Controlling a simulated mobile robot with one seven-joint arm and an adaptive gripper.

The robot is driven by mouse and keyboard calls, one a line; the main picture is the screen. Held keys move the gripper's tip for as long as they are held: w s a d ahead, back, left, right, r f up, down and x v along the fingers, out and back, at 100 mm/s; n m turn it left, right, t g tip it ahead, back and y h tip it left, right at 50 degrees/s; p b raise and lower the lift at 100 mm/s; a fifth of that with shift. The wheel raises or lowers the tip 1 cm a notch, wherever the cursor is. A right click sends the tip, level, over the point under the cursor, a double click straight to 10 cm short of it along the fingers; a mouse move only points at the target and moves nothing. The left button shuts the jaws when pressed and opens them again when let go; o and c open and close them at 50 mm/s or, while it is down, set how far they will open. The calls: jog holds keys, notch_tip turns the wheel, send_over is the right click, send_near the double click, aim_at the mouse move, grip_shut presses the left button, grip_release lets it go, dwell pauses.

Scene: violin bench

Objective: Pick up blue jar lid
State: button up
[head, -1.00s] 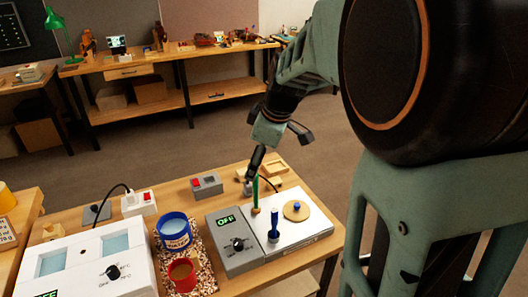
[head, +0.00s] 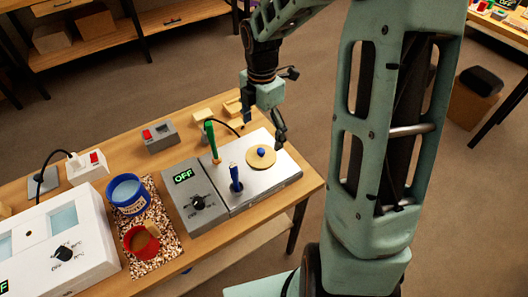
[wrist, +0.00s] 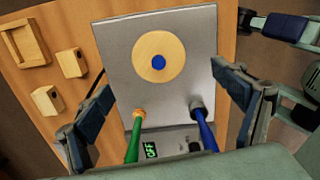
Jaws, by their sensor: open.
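A round wooden lid with a blue knob (head: 261,157) lies flat on the metal top of the hot plate device (head: 272,185). In the wrist view the lid (wrist: 143,48) lies ahead, near the middle of the plate. My gripper (head: 263,126) is open and empty, above the back of the plate. In the wrist view its fingers (wrist: 163,85) are spread wide, with the lid showing between and beyond them. A blue jar (head: 128,193) stands to the left on a speckled mat; the inside of it looks blue.
A green-handled tool (head: 212,140) and a blue-handled tool (head: 235,178) stand upright at the plate's left side, close to the lid. A red mug (head: 140,243) stands on the speckled mat (head: 160,260). Small wooden blocks (wrist: 47,99) lie behind the plate. A grey switch box (head: 160,137) stands at the back.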

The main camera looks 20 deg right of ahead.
aim_at(262, 150)
jog(key=f, duration=0.8)
jog(key=shift+w+f, duration=0.2)
jog(key=shift+f, duration=0.1)
jog(key=shift+s, duration=0.15)
grip_shut()
